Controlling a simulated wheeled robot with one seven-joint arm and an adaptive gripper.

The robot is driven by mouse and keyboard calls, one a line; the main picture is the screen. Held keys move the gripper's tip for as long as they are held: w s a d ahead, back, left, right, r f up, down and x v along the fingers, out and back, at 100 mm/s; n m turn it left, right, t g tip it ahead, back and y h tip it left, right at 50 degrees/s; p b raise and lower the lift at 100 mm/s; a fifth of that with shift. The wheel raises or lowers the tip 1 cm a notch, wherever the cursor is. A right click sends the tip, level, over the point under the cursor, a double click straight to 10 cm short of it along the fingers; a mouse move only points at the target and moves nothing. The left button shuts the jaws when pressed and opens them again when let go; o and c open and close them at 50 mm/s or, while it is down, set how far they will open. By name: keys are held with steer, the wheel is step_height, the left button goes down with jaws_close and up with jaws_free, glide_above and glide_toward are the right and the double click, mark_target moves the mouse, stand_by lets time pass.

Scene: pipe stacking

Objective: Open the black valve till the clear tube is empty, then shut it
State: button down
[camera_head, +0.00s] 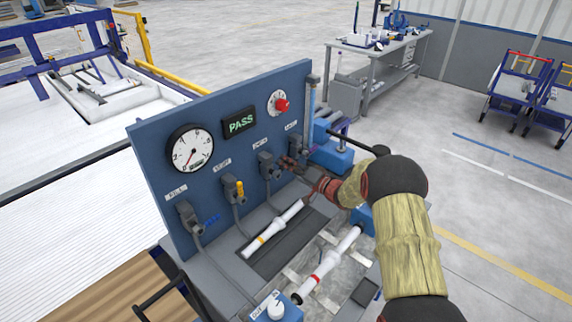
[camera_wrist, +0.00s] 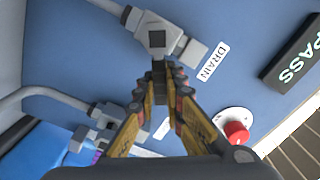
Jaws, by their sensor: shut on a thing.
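The valve labelled DRAIN (camera_head: 266,164) is the third along the blue panel, and its grey body (camera_wrist: 157,36) fills the top middle of the wrist view. My gripper (camera_head: 289,163) is at this valve. In the wrist view its fingertips (camera_wrist: 160,76) are closed together on the valve's black handle (camera_wrist: 158,67), which they mostly cover. The handle's exact angle is hard to tell. The clear tube (camera_head: 309,106) stands upright at the panel's right edge. It looks bluish, but I cannot make out a liquid level.
The panel (camera_head: 151,150) carries a dial gauge (camera_head: 190,149), a green PASS display (camera_head: 239,123) and a red knob (camera_head: 281,104). A yellow-handled valve (camera_head: 239,188) is left of DRAIN; another valve (camera_wrist: 104,113) is close beside my fingers. White pipes (camera_head: 329,264) lie on the bench.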

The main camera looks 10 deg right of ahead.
mark_target(277, 172)
steer(key=n, duration=0.2)
steer(key=a+r+n, duration=0.1)
steer(key=s+n, duration=0.1)
steer(key=n, duration=0.1)
steer(key=shift+s+a+r+n, duration=0.1)
steer(key=shift+a+r+n, duration=0.15)
steer(key=shift+a+n, duration=0.05)
steer(key=n, duration=0.1)
steer(key=a+n+b, duration=0.1)
steer(key=s+n+b, duration=0.1)
steer(key=n, duration=0.1)
steer(key=shift+a+r, duration=0.2)
steer(key=shift+r, duration=0.05)
steer(key=shift+s+a+n+b, duration=0.2)
steer(key=shift+n+b, duration=0.05)
steer(key=shift+n, duration=0.3)
steer(key=shift+s+a+n+b, duration=0.15)
steer(key=shift+a+n+b, duration=0.1)
steer(key=shift+n, duration=0.3)
steer(key=c, duration=1.8)
jaws_free()
steer(key=shift+r, duration=0.2)
steer(key=shift+c, duration=0.2)
steer(key=v, duration=1.2)
